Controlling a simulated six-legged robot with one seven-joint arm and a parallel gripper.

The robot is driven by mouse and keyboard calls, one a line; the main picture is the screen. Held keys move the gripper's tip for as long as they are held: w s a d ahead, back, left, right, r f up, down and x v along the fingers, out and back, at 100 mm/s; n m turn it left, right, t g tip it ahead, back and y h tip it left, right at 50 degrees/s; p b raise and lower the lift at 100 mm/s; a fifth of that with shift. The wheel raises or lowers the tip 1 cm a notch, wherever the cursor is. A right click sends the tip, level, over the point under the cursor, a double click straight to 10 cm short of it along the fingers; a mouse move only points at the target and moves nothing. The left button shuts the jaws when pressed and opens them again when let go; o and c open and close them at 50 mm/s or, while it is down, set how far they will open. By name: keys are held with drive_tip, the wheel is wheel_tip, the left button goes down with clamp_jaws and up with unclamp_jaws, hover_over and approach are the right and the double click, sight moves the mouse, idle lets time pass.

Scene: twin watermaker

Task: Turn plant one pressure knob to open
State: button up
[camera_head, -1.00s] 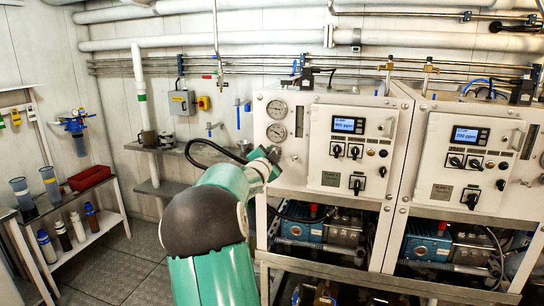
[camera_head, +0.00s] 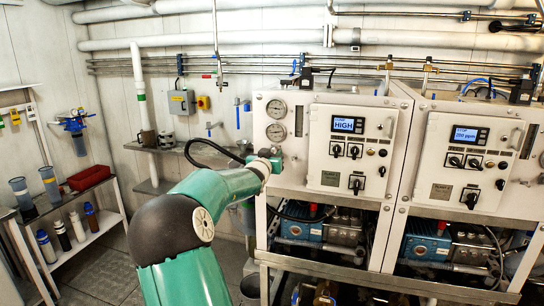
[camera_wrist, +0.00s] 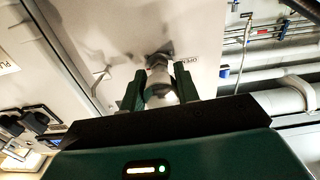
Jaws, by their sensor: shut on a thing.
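The plant one panel (camera_head: 312,178) is the left white cabinet, with two round gauges at its upper left. My gripper (camera_head: 270,157) is at the panel's left side, just below the gauges. In the wrist view my gripper (camera_wrist: 160,90) is shut on a pale, rounded pressure knob (camera_wrist: 158,78), one green finger on each side. In the head view the knob is hidden by my gripper. Plant one's display (camera_head: 346,125) reads HIGH.
The plant two panel (camera_head: 470,165) stands directly to the right. Blue pumps (camera_head: 300,228) sit in the open frame below. A side shelf (camera_head: 88,235) with bottles is at the left. Pipes run along the back wall, and floor shows between shelf and frame.

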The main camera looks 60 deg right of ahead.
drive_tip(key=shift+n, duration=0.8)
drive_tip(key=o, duration=1)
drive_tip(key=a, duration=0.4)
drive_tip(key=s+a, duration=0.1)
drive_tip(key=a, duration=0.4)
drive_tip(key=s+a, duration=0.1)
drive_tip(key=a, duration=0.3)
drive_tip(key=shift+s+a, duration=0.1)
drive_tip(key=shift+a, duration=0.2)
